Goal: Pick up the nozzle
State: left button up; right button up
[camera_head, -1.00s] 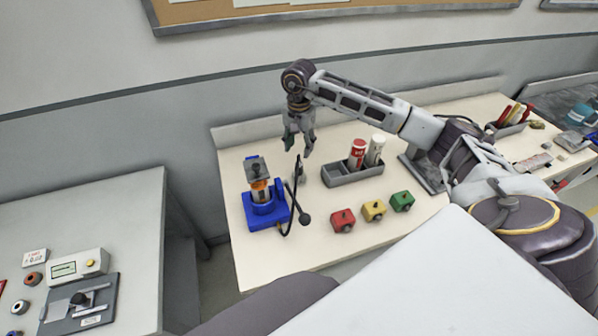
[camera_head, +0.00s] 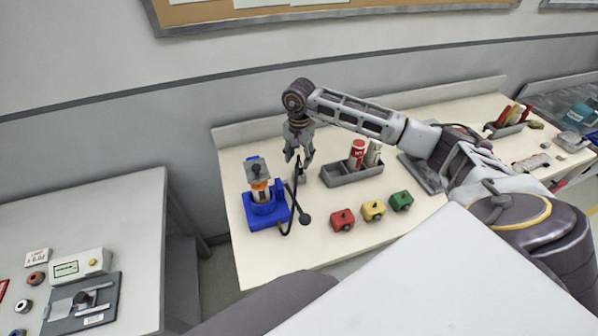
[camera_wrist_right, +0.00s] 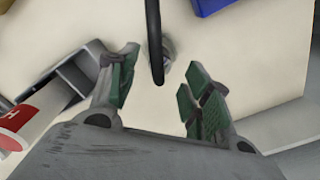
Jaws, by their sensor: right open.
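A small grey upright piece, which I take to be the nozzle, stands on the cream table in the head view (camera_head: 301,176). It also shows in the right wrist view (camera_wrist_right: 168,50), partly hidden behind a black curved rod (camera_wrist_right: 154,40). My right gripper (camera_head: 299,158) is open and empty, just above the small grey piece. In the right wrist view the green-padded fingers (camera_wrist_right: 160,78) are spread, with the grey piece and the rod just beyond the gap between their tips. My left gripper is not in view.
A blue-based device (camera_head: 265,213) stands left of the gripper, beside the black rod. A grey holder (camera_head: 352,177) with red and white cylinders is close on the right. Red (camera_head: 342,220), yellow (camera_head: 373,210) and green (camera_head: 402,201) blocks sit in front. The table's front left is clear.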

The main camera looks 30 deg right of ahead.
aim_at(299, 164)
jog(key=shift+s+a+f+p, duration=0.1)
jog(key=shift+f+p, duration=0.3)
jog(key=shift+f, duration=1.4)
jog(key=shift+c, duration=0.5)
grip_shut()
